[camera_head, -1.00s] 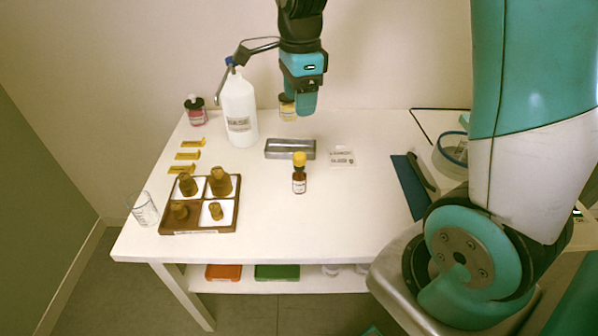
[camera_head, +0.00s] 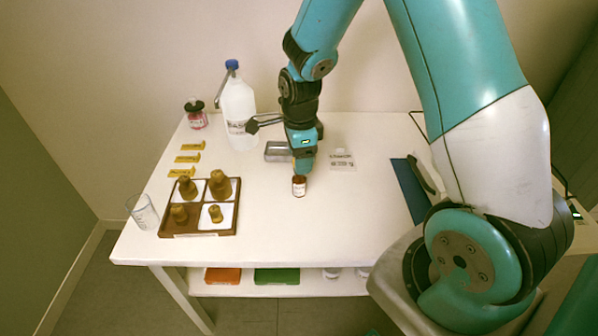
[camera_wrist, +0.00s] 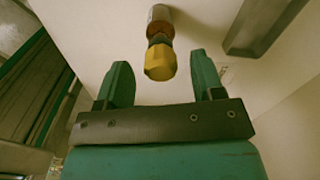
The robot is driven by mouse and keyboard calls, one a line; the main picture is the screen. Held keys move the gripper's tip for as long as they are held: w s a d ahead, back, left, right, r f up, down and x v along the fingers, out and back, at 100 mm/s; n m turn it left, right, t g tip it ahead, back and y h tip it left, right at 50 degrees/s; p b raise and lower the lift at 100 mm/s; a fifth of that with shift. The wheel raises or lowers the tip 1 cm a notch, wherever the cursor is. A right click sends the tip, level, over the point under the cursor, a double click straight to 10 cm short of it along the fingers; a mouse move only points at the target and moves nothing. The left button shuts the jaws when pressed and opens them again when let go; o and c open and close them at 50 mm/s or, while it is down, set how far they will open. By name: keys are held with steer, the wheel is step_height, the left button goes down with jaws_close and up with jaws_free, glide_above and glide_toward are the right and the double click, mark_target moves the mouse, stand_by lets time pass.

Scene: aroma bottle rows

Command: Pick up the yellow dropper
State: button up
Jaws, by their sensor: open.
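The yellow dropper (camera_wrist: 159,62) is the cap on a small brown bottle (camera_head: 299,187) with a white label. In the wrist view it lies ahead of and roughly between the two green fingertips of my gripper (camera_wrist: 162,75), which are spread apart with nothing between them touching. In the head view my gripper (camera_head: 303,168) is right above the bottle and hides the yellow cap. The bottle stands upright on the white table (camera_head: 270,225).
A metal block (camera_head: 277,152) lies just behind my gripper. A large white wash bottle (camera_head: 238,110) stands at the back left. A brown tray (camera_head: 200,234) with several brown stoppers is to the left.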

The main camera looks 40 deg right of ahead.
steer(key=shift+f, duration=1.4)
steer(key=c, duration=0.7)
steer(key=shift+r, duration=0.1)
step_height(320, 180, up, 20)
steer(key=shift+f+p, duration=0.1)
steer(key=shift+p, duration=0.2)
steer(key=shift+w+p, duration=0.1)
steer(key=shift+p, duration=0.2)
step_height(320, 180, down, 8)
steer(key=p, duration=0.5)
steer(key=shift+p, duration=0.35)
